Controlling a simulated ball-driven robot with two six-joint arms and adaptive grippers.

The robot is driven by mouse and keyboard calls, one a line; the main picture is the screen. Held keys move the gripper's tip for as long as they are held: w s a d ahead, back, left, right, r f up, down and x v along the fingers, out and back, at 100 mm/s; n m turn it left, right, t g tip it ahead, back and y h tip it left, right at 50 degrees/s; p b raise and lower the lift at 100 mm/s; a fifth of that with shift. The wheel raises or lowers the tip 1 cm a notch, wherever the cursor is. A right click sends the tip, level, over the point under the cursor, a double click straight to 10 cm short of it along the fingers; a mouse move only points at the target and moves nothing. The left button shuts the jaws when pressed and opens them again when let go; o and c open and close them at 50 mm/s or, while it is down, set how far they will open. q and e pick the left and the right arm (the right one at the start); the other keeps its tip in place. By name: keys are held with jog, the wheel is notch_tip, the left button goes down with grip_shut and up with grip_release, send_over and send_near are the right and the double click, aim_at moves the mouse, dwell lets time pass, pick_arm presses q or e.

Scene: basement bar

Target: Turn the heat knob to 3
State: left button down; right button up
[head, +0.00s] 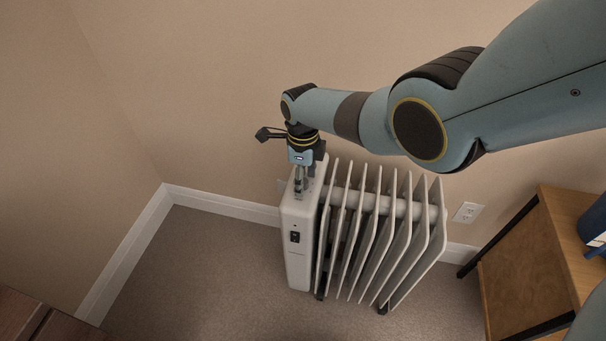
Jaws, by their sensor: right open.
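The white oil heater (297,253) stands on the floor by the wall, with its fins to the right and its control panel end to the left. A small dark switch (295,237) shows on the panel's front face. My right gripper (299,192) points down at the top of the control panel, with its fingers open and at or just above it. The heat knob cannot be made out; the gripper seems to cover that spot. I cannot tell whether the fingers touch anything. My left gripper is not in view.
A wooden cabinet (522,278) with dark edges stands at the right, with a blue object (594,228) on it. A wall outlet (468,212) is right of the heater. A brown wooden surface (28,318) is at lower left. The carpet (205,275) left of the heater is clear.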

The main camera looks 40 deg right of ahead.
jog(key=shift+r, duration=0.1)
notch_tip(320, 180, up, 12)
dwell(0.5)
dwell(0.4)
